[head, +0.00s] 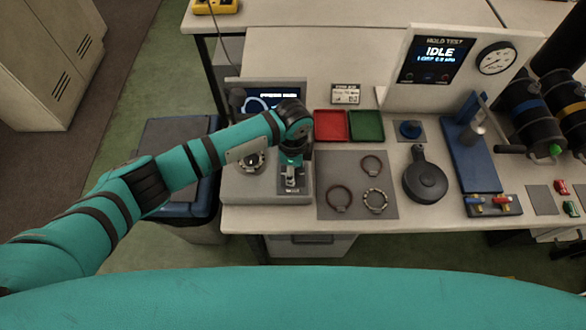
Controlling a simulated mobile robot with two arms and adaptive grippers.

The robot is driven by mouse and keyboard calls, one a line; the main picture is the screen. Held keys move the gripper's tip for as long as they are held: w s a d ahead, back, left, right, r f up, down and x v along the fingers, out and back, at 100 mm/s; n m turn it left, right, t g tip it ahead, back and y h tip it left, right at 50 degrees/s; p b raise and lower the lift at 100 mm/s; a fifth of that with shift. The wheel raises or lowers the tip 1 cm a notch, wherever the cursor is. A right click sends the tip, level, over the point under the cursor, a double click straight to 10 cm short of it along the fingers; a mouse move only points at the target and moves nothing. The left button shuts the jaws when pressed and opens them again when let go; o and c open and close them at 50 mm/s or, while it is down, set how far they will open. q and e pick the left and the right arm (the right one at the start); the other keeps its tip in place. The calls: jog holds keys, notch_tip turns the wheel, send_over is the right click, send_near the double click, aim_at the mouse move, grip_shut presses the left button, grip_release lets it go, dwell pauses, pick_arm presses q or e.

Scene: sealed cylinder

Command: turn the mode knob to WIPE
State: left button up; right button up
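A grey console (235,185) stands at the left end of the bench, with a dark screen (262,101) at its back. A round metallic fitting (251,160) shows on the console's top, partly behind my forearm. I cannot tell if it is the mode knob, and no WIPE label is readable. My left gripper (292,182) points down over the right part of the console. Its fingers are small and dark, so whether they are open, or touch anything, is unclear. My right gripper is not in view.
Right of the console lie a grey mat (333,205) with several rings, a red tray (331,125), a green tray (367,125) and a dark round handled object (425,182). A panel with an IDLE screen (437,59) and a gauge (496,58) stands behind a blue fixture (470,160).

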pick_arm(q)
jog(key=shift+o, duration=0.2)
notch_tip(320, 180, up, 12)
dwell(0.5)
dwell(0.4)
